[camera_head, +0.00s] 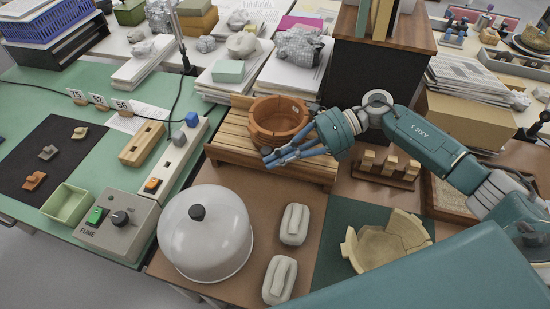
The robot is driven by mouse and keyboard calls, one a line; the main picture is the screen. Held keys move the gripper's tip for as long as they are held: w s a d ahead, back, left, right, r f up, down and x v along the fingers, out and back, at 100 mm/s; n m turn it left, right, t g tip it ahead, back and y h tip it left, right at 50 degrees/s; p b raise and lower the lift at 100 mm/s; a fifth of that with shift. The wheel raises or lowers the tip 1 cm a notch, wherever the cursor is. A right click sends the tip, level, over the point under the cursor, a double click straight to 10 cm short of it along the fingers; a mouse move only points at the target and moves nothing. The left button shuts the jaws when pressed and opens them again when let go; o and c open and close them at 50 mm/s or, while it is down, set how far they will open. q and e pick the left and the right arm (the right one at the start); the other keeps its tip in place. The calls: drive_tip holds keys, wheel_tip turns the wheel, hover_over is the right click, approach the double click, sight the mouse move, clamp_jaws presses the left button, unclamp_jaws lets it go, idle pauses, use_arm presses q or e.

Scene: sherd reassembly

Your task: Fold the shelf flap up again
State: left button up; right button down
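The wooden slatted shelf (233,129) stands at the back middle of the brown table. Its front slatted part, which looks like the flap (228,153), slopes toward me; I cannot tell its exact angle. A reddish-brown clay bowl (277,124) with visible joins stands on the shelf. My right gripper (272,160) reaches in from the right, with its blue fingers in front of the bowl and over the slats. The fingers lie close together in this view. Whether they touch the bowl or the wood is hidden. My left gripper is not in view.
A white dome with a black knob (205,235) and two pale blocks (294,225) (279,279) stand in front of the shelf. Cream sherds (386,241) lie on a dark green mat (336,225). A small rack (386,170) stands right of the shelf. A fume control box (117,222) is at left.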

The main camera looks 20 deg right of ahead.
drive_tip(key=v, duration=1.2)
